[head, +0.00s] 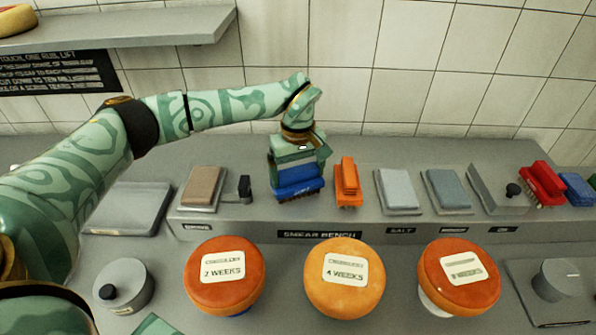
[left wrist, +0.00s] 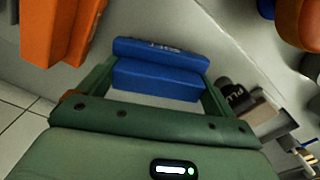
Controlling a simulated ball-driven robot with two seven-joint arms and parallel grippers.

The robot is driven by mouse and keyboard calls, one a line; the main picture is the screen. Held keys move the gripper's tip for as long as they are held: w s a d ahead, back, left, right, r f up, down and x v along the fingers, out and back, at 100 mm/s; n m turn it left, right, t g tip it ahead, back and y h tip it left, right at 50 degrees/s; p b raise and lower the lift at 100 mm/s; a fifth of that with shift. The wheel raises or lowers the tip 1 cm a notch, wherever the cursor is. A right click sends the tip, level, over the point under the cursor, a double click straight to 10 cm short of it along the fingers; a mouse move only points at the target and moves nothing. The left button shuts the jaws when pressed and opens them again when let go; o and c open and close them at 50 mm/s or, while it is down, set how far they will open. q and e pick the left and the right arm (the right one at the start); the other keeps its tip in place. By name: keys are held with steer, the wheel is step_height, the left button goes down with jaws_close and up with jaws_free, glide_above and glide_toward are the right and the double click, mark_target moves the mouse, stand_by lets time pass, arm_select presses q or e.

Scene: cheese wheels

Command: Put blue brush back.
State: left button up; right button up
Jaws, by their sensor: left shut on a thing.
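My left gripper (head: 299,152) reaches over the raised back ledge and points down. It is shut on the blue brush (head: 296,184), whose dark bristles face down. The brush is upright over the ledge, left of the orange brush; I cannot tell whether its bristles touch the ledge. In the left wrist view the blue brush (left wrist: 160,75) sits between the two green fingers, with part of some lettering on it. A second blue item (head: 577,187) lies at the far right, beside the red brush (head: 541,184). My right gripper is not in view.
The orange brush (head: 347,184) stands close to the right of the held brush. A brown block (head: 203,187) and a small black fitting (head: 244,187) are to the left. Grey-blue blocks (head: 398,188) lie further right. Three labelled cheese wheels (head: 344,295) stand in front.

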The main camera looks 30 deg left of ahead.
mark_target(298, 170)
arm_select(q)
steer(key=o, duration=0.7)
steer(key=shift+f, duration=0.1)
steer(key=shift+o, duration=0.2)
step_height(298, 170, up, 12)
steer(key=p, duration=0.1)
steer(key=shift+r, duration=0.2)
